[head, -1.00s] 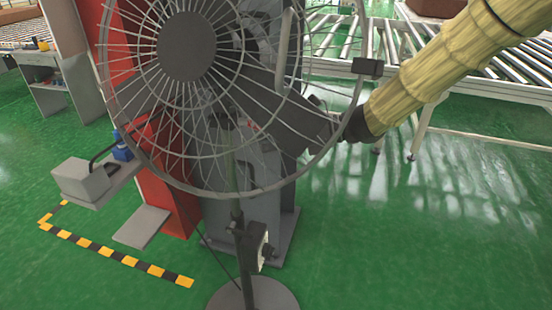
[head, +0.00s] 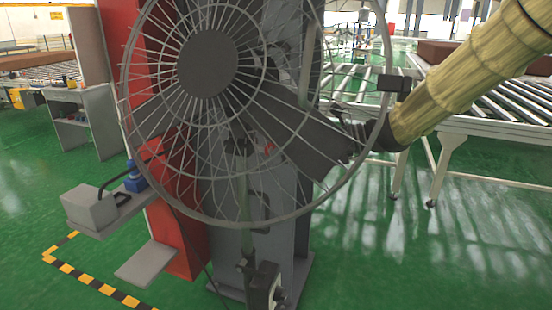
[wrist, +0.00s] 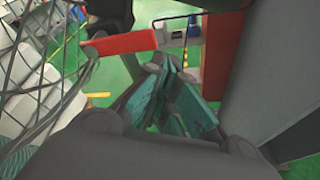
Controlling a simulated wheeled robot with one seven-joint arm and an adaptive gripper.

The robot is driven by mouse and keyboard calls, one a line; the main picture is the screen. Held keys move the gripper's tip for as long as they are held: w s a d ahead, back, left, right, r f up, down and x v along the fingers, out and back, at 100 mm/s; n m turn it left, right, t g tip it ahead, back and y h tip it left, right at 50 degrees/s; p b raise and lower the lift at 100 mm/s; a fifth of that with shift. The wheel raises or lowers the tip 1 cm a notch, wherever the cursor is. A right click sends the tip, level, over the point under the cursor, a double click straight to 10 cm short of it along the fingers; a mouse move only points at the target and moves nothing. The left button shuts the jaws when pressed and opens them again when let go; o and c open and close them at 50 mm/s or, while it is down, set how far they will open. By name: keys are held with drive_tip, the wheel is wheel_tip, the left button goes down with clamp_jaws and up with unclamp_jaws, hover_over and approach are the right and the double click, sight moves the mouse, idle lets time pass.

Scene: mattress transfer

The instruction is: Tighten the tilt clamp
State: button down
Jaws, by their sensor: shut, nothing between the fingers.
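A large grey pedestal fan (head: 207,64) with a wire cage stands upright in front of me in the head view. Its stand pole (head: 247,262) shows below the cage. A red lever (wrist: 120,42), which looks like the tilt clamp's handle, lies ahead of my fingers in the wrist view, beside the cage wires. Only a small red bit (head: 269,149) shows behind the cage in the head view. My gripper (wrist: 172,78) is shut and empty, its teal pads close to the lever; I cannot tell whether they touch. In the head view it is behind the cage, mostly hidden.
A red and grey machine column (head: 185,240) stands close behind the fan. A grey box on a bracket (head: 90,208) juts out at left. Roller conveyors (head: 490,105) stand at right. The green floor (head: 420,260) is clear at lower right.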

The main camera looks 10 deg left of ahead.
drive_tip(key=shift+w+r, duration=0.1)
drive_tip(key=shift+r, duration=0.15)
idle(0.3)
drive_tip(key=shift+d, duration=0.1)
drive_tip(key=s+v, duration=0.1)
drive_tip(key=v, duration=0.8)
drive_tip(key=shift+s+d, duration=0.25)
drive_tip(key=shift+s, duration=0.1)
drive_tip(key=shift+r, duration=0.1)
